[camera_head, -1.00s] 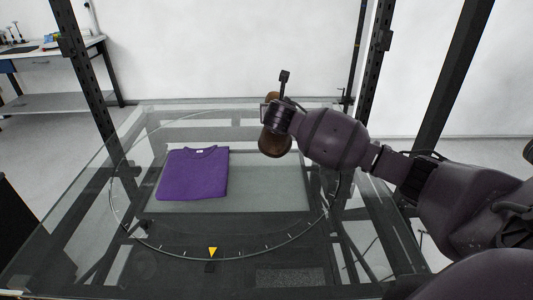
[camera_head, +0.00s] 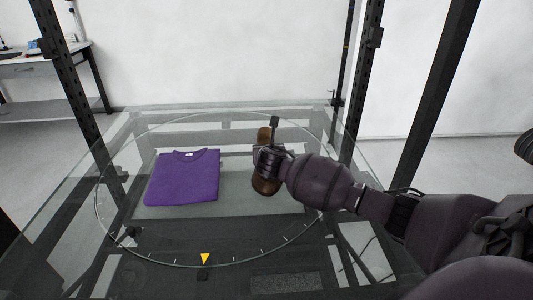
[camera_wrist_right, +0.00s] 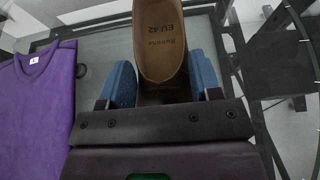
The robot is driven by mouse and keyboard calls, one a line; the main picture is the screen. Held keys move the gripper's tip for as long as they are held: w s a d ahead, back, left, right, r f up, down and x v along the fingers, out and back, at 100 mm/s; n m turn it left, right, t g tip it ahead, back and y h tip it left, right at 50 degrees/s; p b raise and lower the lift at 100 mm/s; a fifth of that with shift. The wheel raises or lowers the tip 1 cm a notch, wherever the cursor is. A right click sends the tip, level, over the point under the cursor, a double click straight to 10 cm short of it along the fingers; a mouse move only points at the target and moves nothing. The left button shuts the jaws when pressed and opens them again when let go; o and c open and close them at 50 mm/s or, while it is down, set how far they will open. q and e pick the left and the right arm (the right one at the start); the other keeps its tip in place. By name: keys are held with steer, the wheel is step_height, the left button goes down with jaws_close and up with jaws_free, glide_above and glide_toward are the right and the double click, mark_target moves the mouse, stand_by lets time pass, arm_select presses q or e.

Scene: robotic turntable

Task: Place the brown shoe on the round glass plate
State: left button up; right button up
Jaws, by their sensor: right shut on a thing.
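The brown shoe (camera_head: 266,186) is held in my right gripper (camera_head: 264,160) over the right part of the round glass plate (camera_head: 130,235). In the head view the gripper hides the middle of the shoe. I cannot tell whether the sole touches the glass. My left gripper is not in view.
A folded purple shirt (camera_head: 183,177) lies on the plate left of the shoe; it also shows in the right wrist view (camera_wrist_right: 38,100). A yellow triangle marker (camera_head: 205,258) is at the plate's front rim. Dark frame posts (camera_head: 80,95) rise around the glass table.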

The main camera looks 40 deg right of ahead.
steer(key=shift+f, duration=0.15)
steer(key=o, duration=1.5)
steer(key=shift+s, duration=0.1)
steer(key=p+v, duration=0.2)
steer(key=v, duration=0.9)
steer(key=shift+p, duration=0.35)
steer(key=shift+s+a, duration=0.2)
steer(key=shift+s, duration=0.1)
steer(key=shift+r, duration=0.25)
